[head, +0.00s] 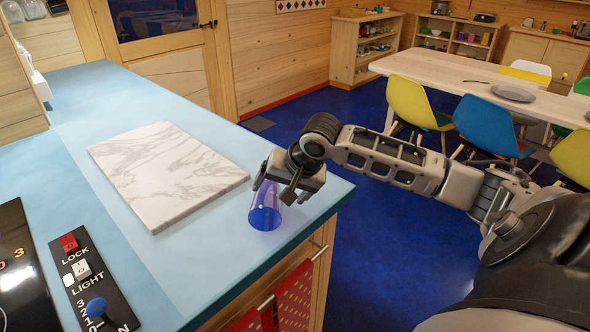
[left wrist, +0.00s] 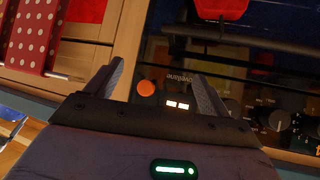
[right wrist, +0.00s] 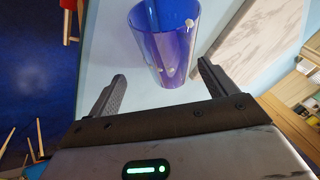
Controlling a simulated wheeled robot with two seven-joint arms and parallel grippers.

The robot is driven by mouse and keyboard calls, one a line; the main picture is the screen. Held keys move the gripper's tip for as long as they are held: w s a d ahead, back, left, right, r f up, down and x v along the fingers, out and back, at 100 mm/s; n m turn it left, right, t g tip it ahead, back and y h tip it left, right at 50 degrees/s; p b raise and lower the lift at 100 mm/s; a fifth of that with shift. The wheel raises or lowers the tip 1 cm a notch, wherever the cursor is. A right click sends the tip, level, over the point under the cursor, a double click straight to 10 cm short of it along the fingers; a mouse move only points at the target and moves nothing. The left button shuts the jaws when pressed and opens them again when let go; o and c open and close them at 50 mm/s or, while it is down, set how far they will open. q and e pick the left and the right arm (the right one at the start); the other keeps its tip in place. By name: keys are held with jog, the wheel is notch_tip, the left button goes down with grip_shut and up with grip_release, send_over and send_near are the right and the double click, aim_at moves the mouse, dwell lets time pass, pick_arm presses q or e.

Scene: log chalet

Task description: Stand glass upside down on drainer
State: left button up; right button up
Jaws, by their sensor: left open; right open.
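A blue see-through glass (head: 265,212) stands on the light blue counter near its right edge in the head view. My right gripper (head: 285,190) is over and just behind the glass, its fingers pointing down. In the right wrist view the glass (right wrist: 165,45) shows beyond and between the open fingers of my right gripper (right wrist: 160,85). I cannot tell whether a finger touches it. My left gripper (left wrist: 160,80) is open and empty, facing an oven control panel in the left wrist view. It is outside the head view. No drainer can be made out clearly.
A marble board (head: 165,170) lies on the counter (head: 90,105) left of the glass. A hob control panel (head: 90,280) is at the lower left. Red dotted cloths (head: 293,297) hang on the counter's front. A table with coloured chairs (head: 415,103) stands at the right.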

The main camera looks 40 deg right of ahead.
pick_arm(q)
jog(key=b, duration=0.1)
jog(key=f+b, duration=0.1)
jog(key=b, duration=0.1)
jog(key=shift+w+d+f, duration=0.1)
jog(key=shift+d, duration=0.2)
pick_arm(e)
jog(key=v, duration=1.4)
jog(key=shift+s+r, duration=0.15)
jog(key=shift+r, duration=0.1)
pick_arm(q)
jog(key=shift+f, duration=0.1)
